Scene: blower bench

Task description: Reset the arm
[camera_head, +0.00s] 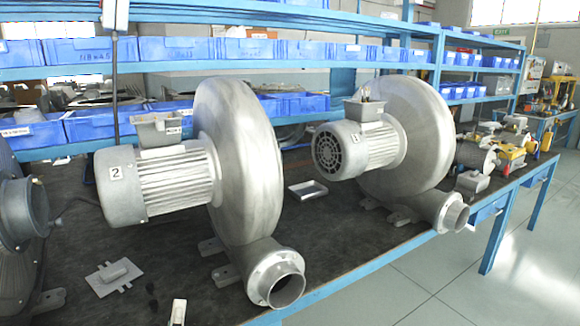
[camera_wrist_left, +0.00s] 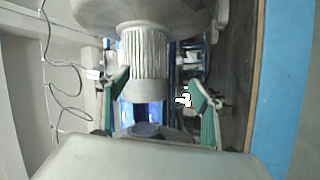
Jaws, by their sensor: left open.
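My left gripper (camera_wrist_left: 160,82) is open in the left wrist view, its two green-padded fingers spread apart with nothing between them. A finned motor (camera_wrist_left: 143,52) shows beyond the fingers, with a grey housing above it. I cannot tell whether the fingers touch anything. In the head view, only a small pale piece at the bottom edge (camera_head: 178,312) appears to belong to the left gripper. Two blowers stand on the bench: the one marked 2 (camera_head: 240,155) at left centre, and another (camera_head: 410,130) to its right. My right gripper is in neither view.
A dark bench top (camera_head: 335,232) with a blue edge carries the blowers. Another machine (camera_head: 20,210) stands far left. Blue bins (camera_head: 85,50) fill the shelves behind. Open floor (camera_head: 510,270) lies right.

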